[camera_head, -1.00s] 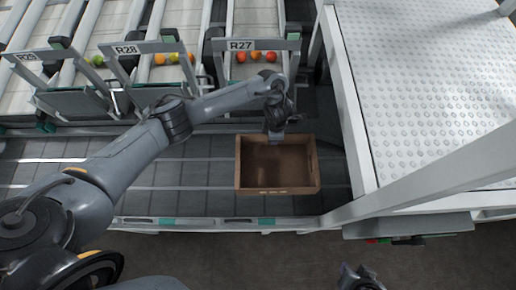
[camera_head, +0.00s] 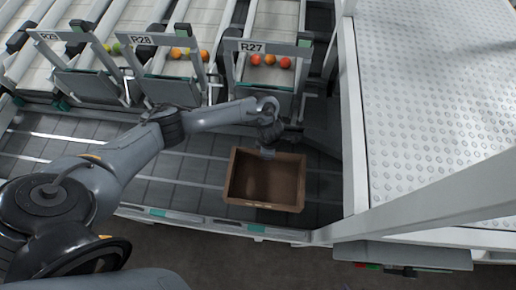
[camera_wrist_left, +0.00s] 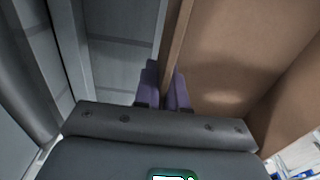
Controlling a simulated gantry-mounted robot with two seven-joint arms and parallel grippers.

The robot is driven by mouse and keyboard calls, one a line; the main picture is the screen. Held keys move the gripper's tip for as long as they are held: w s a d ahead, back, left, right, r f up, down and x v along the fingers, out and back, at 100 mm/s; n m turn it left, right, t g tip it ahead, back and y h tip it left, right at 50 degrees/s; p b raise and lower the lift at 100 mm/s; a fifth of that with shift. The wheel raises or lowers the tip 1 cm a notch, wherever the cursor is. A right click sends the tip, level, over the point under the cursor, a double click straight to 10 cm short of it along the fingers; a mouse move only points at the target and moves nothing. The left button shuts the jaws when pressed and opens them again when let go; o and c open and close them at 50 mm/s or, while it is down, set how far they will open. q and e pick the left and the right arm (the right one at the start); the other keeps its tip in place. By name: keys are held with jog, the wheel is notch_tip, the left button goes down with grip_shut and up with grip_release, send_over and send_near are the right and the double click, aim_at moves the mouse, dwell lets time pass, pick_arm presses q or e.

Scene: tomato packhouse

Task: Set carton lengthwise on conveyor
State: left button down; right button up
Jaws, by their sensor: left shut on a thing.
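An open, empty brown carton (camera_head: 265,204) sits at the grey conveyor (camera_head: 185,170), with its long sides running left to right along the belt, slightly turned in the picture. My left gripper (camera_head: 268,151) is at the carton's far wall. In the left wrist view, its two purple fingers (camera_wrist_left: 164,92) are shut with the carton's wall (camera_wrist_left: 177,45) between them, and the carton's inside (camera_wrist_left: 225,60) shows to the right. Whether the carton's bottom touches the belt I cannot tell. My right gripper is not in view.
Lanes with signs R29, R28 (camera_head: 143,41) and R27 (camera_head: 265,47) end behind the conveyor. Tomatoes (camera_head: 269,60) lie at the lane ends. A white dimpled platform (camera_head: 430,110) with rails stands at the right. The belt left of the carton is clear.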

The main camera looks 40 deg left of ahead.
aim_at(258, 158)
pick_arm(q)
jog(key=s+a+f, duration=0.2)
jog(key=a, duration=0.1)
jog(key=shift+s+f, duration=0.25)
jog(key=shift+f+b, duration=0.65)
jog(key=shift+f, duration=1.3)
jog(key=shift+w+f, duration=0.1)
jog(key=c, duration=1.7)
grip_release()
jog(key=o, duration=0.5)
